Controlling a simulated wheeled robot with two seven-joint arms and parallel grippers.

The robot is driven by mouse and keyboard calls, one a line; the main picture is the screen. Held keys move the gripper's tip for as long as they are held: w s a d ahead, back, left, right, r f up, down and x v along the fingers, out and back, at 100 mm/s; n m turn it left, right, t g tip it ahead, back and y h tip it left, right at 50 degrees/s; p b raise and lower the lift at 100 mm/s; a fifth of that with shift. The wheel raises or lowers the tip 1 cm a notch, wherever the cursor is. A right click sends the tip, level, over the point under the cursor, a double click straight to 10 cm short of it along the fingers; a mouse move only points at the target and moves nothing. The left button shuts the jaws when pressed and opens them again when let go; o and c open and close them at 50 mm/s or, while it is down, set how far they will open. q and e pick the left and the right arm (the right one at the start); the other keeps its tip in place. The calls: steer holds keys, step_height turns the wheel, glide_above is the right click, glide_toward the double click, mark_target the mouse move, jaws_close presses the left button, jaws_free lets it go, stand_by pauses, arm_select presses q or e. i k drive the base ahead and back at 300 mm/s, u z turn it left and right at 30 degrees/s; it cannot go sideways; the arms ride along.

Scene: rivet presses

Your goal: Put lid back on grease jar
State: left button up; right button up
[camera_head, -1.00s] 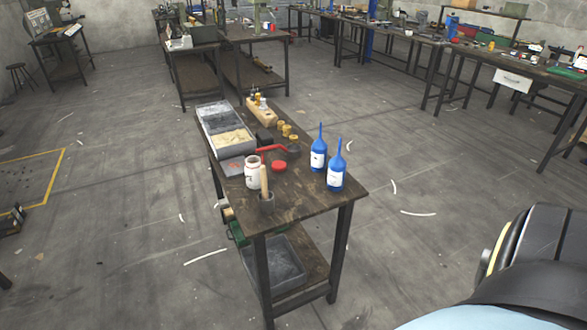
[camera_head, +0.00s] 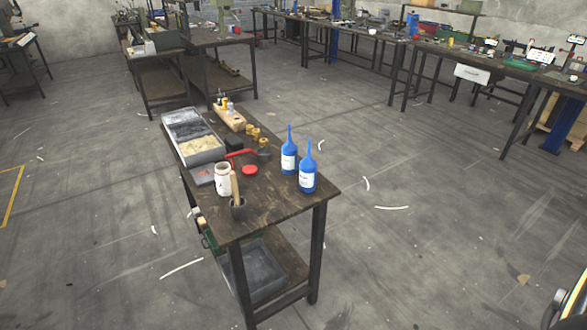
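A white jar (camera_head: 222,180) stands upright on the small dark table (camera_head: 275,203), near its left front edge. It appears to be the grease jar; a reddish rim shows at its top and no lid sits on it. A round red lid (camera_head: 250,170) lies flat on the table just right of the jar, apart from it. Neither of my grippers is in view.
Two blue bottles (camera_head: 289,158) (camera_head: 308,175) stand right of the lid. A wooden-handled brush (camera_head: 235,186) stands in a dark cup in front of the jar. A grey tray (camera_head: 207,157) lies behind the jar. Open floor (camera_head: 420,240) lies right of the table.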

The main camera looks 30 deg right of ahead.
mark_target(225, 179)
steer(key=z, duration=0.05)
steer(key=i, duration=1)
steer(key=z, duration=0.05)
